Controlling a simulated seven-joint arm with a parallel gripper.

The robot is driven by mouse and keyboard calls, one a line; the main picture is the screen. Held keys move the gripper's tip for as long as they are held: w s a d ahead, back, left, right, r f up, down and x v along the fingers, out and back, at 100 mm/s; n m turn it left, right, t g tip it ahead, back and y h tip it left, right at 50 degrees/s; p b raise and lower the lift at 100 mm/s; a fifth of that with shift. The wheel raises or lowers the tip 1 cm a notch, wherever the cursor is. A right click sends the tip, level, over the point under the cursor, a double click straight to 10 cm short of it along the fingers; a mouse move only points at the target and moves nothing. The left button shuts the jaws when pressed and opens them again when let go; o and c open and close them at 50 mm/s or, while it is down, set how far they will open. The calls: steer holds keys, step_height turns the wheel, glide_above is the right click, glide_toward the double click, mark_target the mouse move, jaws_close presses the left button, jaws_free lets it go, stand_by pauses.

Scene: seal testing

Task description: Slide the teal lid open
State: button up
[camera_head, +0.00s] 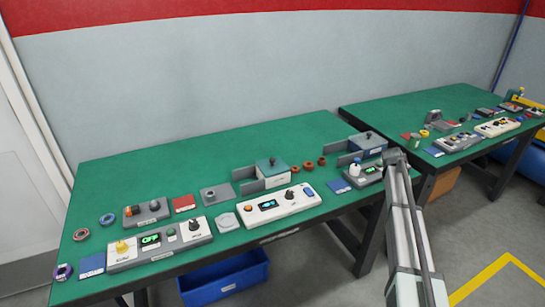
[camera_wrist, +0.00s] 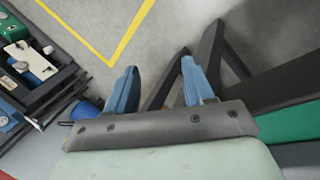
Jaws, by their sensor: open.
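Whether the lid is shut fully is too small to tell. My gripper (camera_wrist: 158,64) shows in the wrist view with its two blue fingers spread apart and nothing between them. It points at the floor beside the tables, away from the lid. The lid is not in the wrist view. My arm rises at the right of the head view.
A similar box with a blue-teal lid (camera_head: 367,142) stands at the table's right end. A white control panel (camera_head: 286,207) lies in front of the teal-lidded box, and brown rings (camera_head: 308,165) lie to its right. A blue bin (camera_head: 226,279) is under the green table (camera_head: 150,166).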

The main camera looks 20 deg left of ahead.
steer(key=w+a+r, duration=0.2)
steer(key=w+r, duration=0.1)
steer(key=r, duration=0.2)
steer(key=w+a+r, duration=0.3)
steer(key=r, duration=0.3)
step_height(320, 180, up, 14)
steer(key=m+y, duration=0.1)
steer(key=y, duration=0.4)
glide_above(273, 159)
steer(key=shift+g, duration=0.3)
step_height(273, 159, down, 13)
steer(key=shift+a+r, duration=0.1)
steer(key=shift+c, duration=0.5)
jaws_close()
